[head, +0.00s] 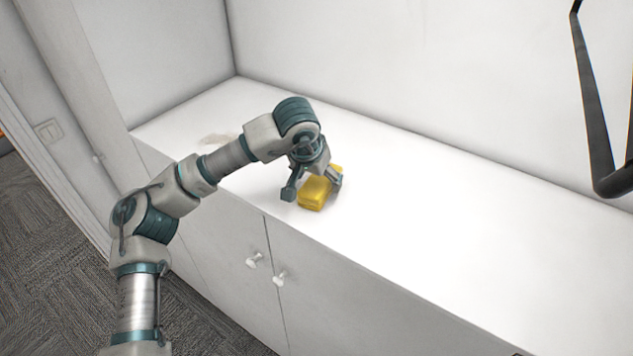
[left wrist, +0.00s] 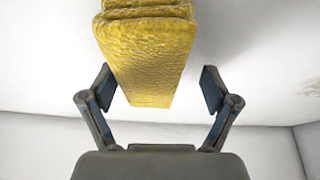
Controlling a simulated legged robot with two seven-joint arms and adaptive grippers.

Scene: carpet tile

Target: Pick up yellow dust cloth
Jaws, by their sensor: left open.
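The yellow dust cloth (head: 314,193) is a folded, block-shaped bundle on the white counter top, near its front edge. My left gripper (head: 314,187) is at the cloth, with its fingers apart on either side of it. In the left wrist view the textured yellow cloth (left wrist: 150,55) comes down from the top of the picture between the two open fingers of the left gripper (left wrist: 158,90). A gap shows between the cloth and the right-hand finger; the left-hand finger is very close to the cloth, and I cannot tell if it touches. My right gripper is not in view.
The white counter (head: 420,240) is bare to the right of the cloth. A faint brownish stain (head: 216,139) lies behind the arm. White walls close the back and left. Cabinet doors with knobs (head: 254,260) are below. A dark angular frame (head: 597,120) hangs at the upper right.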

